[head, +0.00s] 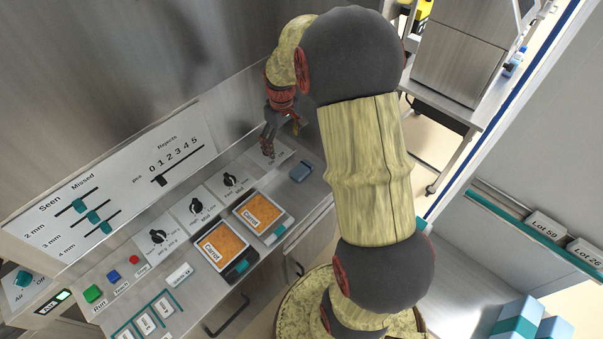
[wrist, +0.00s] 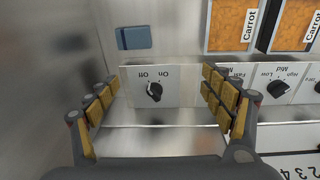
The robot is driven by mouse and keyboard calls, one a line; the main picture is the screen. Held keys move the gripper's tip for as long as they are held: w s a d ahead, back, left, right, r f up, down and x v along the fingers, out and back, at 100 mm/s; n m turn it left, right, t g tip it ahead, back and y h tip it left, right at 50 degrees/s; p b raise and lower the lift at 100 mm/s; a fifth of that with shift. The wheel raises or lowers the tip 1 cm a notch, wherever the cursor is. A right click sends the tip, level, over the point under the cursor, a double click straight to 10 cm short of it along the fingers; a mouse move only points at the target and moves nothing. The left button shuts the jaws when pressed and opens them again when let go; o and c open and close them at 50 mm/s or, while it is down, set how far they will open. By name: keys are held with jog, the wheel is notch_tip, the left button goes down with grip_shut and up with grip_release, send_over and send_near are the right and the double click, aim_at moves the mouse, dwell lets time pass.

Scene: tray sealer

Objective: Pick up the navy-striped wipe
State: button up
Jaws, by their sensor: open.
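A small folded blue-grey cloth, which looks like the wipe (head: 301,171), lies on the steel ledge right of the gripper in the head view. It also shows in the wrist view (wrist: 134,37), above the On/Off plate, with a darker line near its edge; its stripes are too small to make out. My gripper (head: 269,143) is open and empty over the On/Off switch plate. In the wrist view its fingers (wrist: 160,88) stand either side of the black On/Off knob (wrist: 154,91); contact with the knob cannot be told. The cloth is beyond the fingertips, apart from them.
Two trays labelled Carrot (head: 222,245) (head: 263,217) sit on the ledge left of the cloth. Several black knobs (head: 229,180), sliders and coloured buttons (head: 94,294) line the panel. A steel wall rises behind. Blue boxes (head: 516,318) stand at the lower right. The ledge around the cloth is clear.

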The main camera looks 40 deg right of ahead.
jog(key=shift+o, duration=0.5)
jog(key=d+f, duration=0.5)
jog(key=f, duration=0.3)
jog(key=shift+w+d+f+g, duration=0.2)
jog(key=shift+w+d+g, duration=0.1)
jog(key=b, duration=0.1)
send_over(303, 169)
jog(key=shift+y, duration=0.3)
jog(key=f, duration=0.6)
jog(key=shift+w+a+f, duration=0.15)
jog(key=shift+w+f, duration=0.1)
notch_tip(303, 169, down, 6)
jog(key=shift+s+r+b, duration=0.15)
jog(key=shift+r+b, duration=0.05)
jog(key=shift+b, duration=0.7)
jog(key=shift+c, duration=0.5)
jog(key=c, duration=1)
